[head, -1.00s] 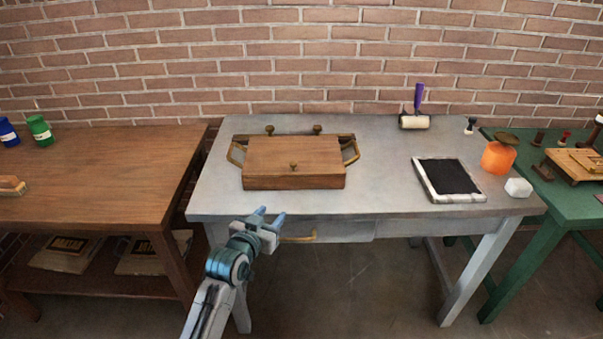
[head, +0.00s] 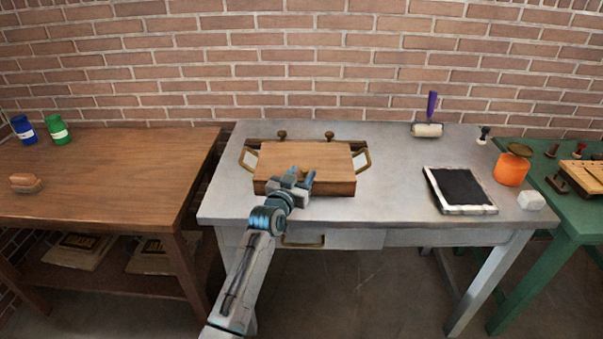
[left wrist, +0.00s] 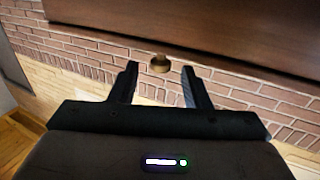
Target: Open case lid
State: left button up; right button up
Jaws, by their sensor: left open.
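The wooden case (head: 335,185) sits on the grey table with its flat lid (head: 325,155) down. Brass handles stick out at its sides and two brass knobs stand at its back edge. My left gripper (head: 303,175) is open and empty over the front part of the lid, and hides the lid's front knob in the head view. In the left wrist view, the brass knob (left wrist: 160,63) shows ahead of and between the open fingers (left wrist: 157,72), beside the dark wooden lid (left wrist: 230,30). I cannot tell whether the fingers touch anything. My right gripper is out of view.
On the grey table (head: 400,215), a dark framed slab (head: 460,187), a roller (head: 427,130), an orange jar (head: 511,170) and a white block (head: 531,201) stand right of the case. A brown table (head: 90,170) is left and a green table (head: 565,210) right.

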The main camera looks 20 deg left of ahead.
pick_arm(q)
jog(key=shift+w, duration=0.3)
